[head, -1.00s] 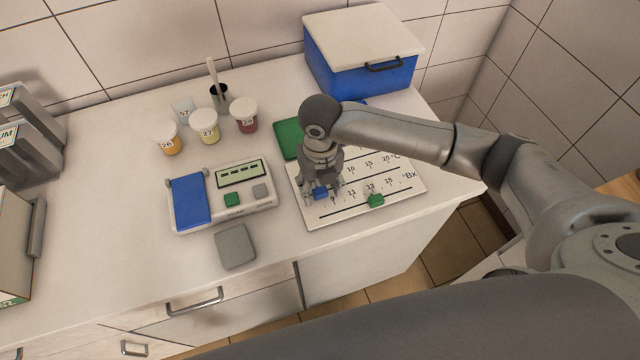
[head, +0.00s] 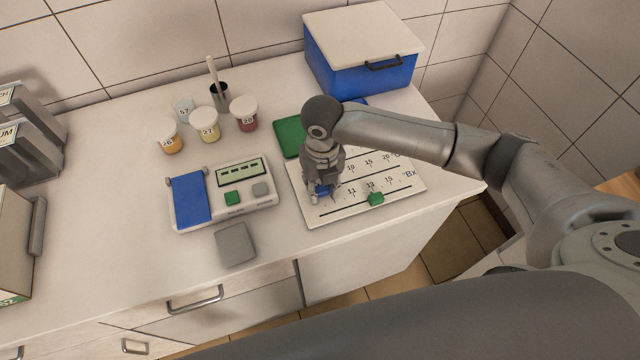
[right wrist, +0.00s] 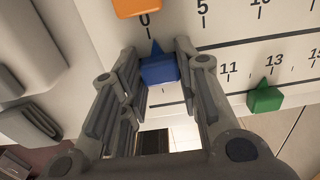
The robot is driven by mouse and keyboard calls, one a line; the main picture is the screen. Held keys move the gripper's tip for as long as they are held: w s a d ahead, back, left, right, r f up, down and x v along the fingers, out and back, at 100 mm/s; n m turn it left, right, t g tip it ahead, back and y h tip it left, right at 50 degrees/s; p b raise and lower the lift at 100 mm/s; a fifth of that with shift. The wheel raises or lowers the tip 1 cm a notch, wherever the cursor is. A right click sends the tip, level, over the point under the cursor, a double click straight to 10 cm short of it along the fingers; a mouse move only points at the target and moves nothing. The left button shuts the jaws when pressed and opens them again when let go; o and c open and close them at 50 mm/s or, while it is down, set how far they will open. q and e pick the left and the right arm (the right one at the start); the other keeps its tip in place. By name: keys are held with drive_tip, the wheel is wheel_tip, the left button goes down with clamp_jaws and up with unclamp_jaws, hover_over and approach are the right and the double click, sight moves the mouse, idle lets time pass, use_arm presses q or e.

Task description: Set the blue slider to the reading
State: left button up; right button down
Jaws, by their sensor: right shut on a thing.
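The blue slider (head: 323,191) sits at the left end of the °C scale on the white board (head: 410,187). In the right wrist view, the blue slider (right wrist: 158,70) has its pointer close to the 0 mark. My right gripper (head: 325,194) is shut on it, with a finger on each side (right wrist: 158,75). The meter (head: 223,196) stands left of the board; its display (head: 240,172) shows dash-like marks too small to read. My left gripper is not in view.
A green slider (head: 376,199) is near 13 on the lower °Bx scale. An orange slider (right wrist: 137,7) is above the blue one. Several lidded cups (head: 207,128) stand behind the meter. A blue cooler box (head: 362,75) is at the back right. A grey pad (head: 235,245) lies in front.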

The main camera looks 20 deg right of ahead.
sight(340, 187)
drive_tip(key=d+p, duration=0.1)
drive_tip(key=d, duration=0.3)
drive_tip(key=shift+w+d, duration=0.1)
drive_tip(key=shift+d, duration=0.25)
drive_tip(key=shift+a, duration=0.1)
drive_tip(key=c, duration=1.1)
unclamp_jaws()
drive_tip(key=shift+r, duration=0.2)
wheel_tip(340, 187, up, 12)
drive_tip(key=shift+f, duration=0.2)
